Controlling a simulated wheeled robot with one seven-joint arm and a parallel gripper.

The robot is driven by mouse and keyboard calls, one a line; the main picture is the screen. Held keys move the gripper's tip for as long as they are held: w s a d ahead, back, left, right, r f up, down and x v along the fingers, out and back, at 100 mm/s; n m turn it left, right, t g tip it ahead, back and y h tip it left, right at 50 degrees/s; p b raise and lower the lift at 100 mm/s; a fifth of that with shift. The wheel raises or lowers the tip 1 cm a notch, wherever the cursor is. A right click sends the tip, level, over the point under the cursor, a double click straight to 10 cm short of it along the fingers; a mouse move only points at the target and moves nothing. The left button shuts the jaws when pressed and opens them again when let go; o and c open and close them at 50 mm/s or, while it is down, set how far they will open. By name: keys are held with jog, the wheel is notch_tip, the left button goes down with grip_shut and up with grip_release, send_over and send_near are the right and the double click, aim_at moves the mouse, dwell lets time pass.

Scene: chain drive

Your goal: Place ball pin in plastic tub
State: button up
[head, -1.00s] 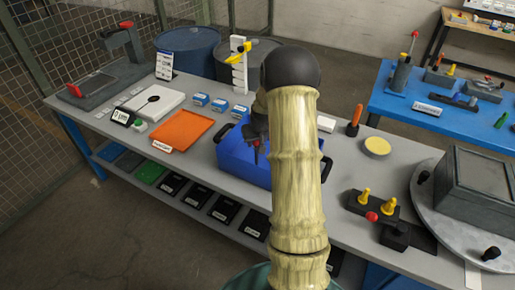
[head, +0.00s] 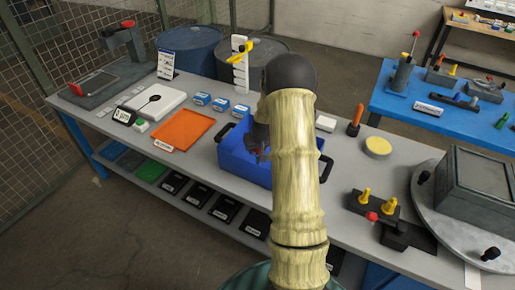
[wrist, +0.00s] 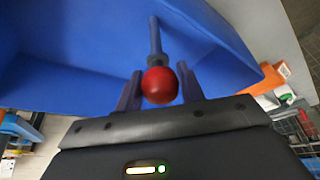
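The ball pin shows in the wrist view as a red ball (wrist: 159,86) with a dark collar and a blue-grey shaft. The ball sits between the two fingers of my gripper (wrist: 160,90), which touch it on both sides. The shaft points away from the gripper, towards the inside of the blue plastic tub (wrist: 60,55). In the head view my gripper (head: 261,150) is over and partly within the tub (head: 240,170), low near its middle. My arm hides the tub's right part. Whether the pin touches the tub floor cannot be told.
An orange tray (head: 183,130) lies left of the tub, with several small blue boxes (head: 220,105) behind. Right of the tub are a yellow disc (head: 377,146) and a black fixture with yellow knobs (head: 373,205). The tub has black side handles.

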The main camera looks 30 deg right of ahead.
jog(key=o, duration=0.3)
jog(key=shift+r, duration=0.1)
jog(key=b+v, duration=0.1)
jog(key=v, duration=1.1)
dwell(0.3)
jog(key=s+a+n, duration=0.1)
jog(key=s+a, duration=0.5)
jog(key=a, duration=0.1)
jog(key=s+a+r+n+g, duration=0.1)
jog(key=s+a, duration=0.6)
jog(key=a, duration=0.1)
jog(key=s+a+r+y, duration=0.1)
jog(key=s+a, duration=0.5)
jog(key=a, duration=0.1)
jog(key=shift+s+a+n+g, duration=0.15)
jog(key=shift+a+n+g, duration=0.15)
jog(key=shift+n+g, duration=0.1)
